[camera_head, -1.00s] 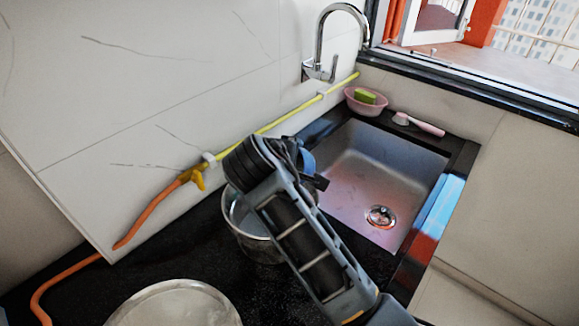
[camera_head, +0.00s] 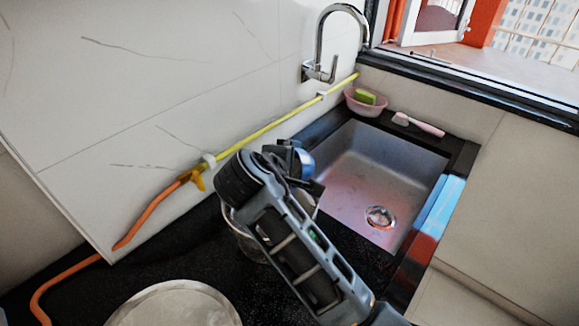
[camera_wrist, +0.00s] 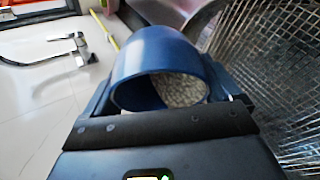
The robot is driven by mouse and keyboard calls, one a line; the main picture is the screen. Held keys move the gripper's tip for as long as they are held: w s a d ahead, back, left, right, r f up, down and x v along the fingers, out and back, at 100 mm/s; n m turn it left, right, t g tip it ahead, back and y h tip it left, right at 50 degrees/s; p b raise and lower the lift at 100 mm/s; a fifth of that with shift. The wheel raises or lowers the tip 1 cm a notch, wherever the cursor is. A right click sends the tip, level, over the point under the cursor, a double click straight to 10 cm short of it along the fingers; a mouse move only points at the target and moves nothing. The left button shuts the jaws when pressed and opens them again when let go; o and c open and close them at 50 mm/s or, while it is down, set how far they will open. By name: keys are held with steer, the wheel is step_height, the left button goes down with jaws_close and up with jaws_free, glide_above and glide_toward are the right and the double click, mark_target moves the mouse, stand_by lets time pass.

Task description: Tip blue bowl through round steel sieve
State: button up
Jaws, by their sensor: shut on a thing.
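The blue bowl (camera_wrist: 165,55) is held in my gripper (camera_wrist: 165,108), which is shut on it; it is seen close up in the wrist view. The bowl is tilted, and pale grainy stuff shows in its opening. In the head view only a small blue part of the bowl (camera_head: 306,164) shows beside my gripper (camera_head: 292,165). Steel mesh of the sieve (camera_wrist: 275,70) fills the right of the wrist view, close to the bowl. In the head view a round steel vessel (camera_head: 243,238) is under my gripper, mostly hidden by my arm; I cannot tell whether it is the sieve.
A round pale metal thing (camera_head: 172,305) lies on the black counter at the front left. The sink (camera_head: 375,180) is to the right. A pink dish with a green sponge (camera_head: 364,97), a brush (camera_head: 418,124) and the tap (camera_head: 320,50) are behind. A yellow-orange hose (camera_head: 265,129) runs along the wall.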

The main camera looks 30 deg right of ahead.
stand_by(0.3)
steer(key=shift+a+h, duration=0.2)
steer(key=shift+h, duration=0.5)
steer(key=shift+t, duration=0.3)
steer(key=shift+a+n+h, duration=0.15)
steer(key=shift+n+h, duration=0.15)
steer(key=shift+h, duration=0.3)
steer(key=shift+a+r+t+h, duration=0.2)
steer(key=shift+r+t+h, duration=0.1)
steer(key=shift+h, duration=0.2)
steer(key=shift+f, duration=0.1)
stand_by(0.4)
